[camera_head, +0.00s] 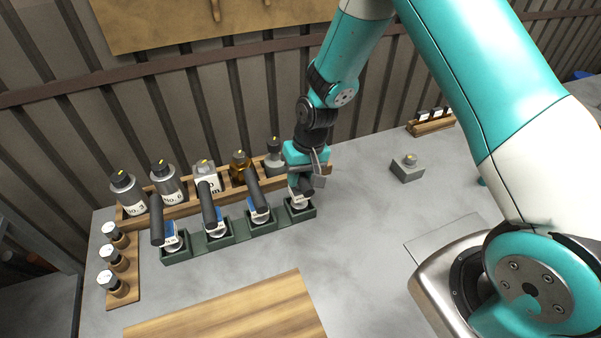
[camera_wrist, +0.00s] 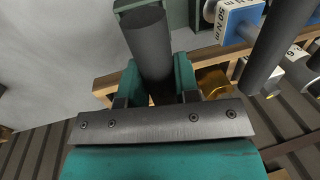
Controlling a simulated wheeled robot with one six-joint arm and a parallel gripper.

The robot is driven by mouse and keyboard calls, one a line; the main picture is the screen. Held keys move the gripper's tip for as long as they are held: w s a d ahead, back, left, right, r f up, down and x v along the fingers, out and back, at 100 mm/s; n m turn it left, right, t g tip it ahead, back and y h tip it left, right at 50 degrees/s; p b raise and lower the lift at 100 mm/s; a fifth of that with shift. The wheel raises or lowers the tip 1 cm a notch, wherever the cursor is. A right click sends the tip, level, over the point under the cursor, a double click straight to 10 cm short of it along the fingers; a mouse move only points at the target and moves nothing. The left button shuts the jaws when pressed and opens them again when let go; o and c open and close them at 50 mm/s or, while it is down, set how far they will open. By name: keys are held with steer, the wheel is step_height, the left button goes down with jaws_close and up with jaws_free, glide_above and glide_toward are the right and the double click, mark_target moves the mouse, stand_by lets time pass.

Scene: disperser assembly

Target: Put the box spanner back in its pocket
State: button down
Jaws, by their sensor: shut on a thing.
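My gripper (camera_head: 306,178) is at the right end of the dark green rack (camera_head: 236,240), over its rightmost pocket. It is shut on the dark cylindrical handle of a tool, taken to be the box spanner (camera_wrist: 149,42). In the wrist view the handle stands between the two teal fingers of my gripper (camera_wrist: 158,85). In the head view the gripper hides most of this tool. Its lower end is at the rightmost pocket; I cannot tell whether it is fully seated.
Several dark-handled tools (camera_head: 208,203) with blue-and-white labels stand in the other pockets. Behind them, a wooden rack (camera_head: 130,222) holds bottles close to my gripper. A grey block (camera_head: 407,170) lies to the right. A wooden board (camera_head: 225,312) lies in front, with clear table between.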

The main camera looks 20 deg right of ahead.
steer(key=shift+f, duration=0.15)
steer(key=c, duration=0.8)
jaws_free()
steer(key=shift+c, duration=0.2)
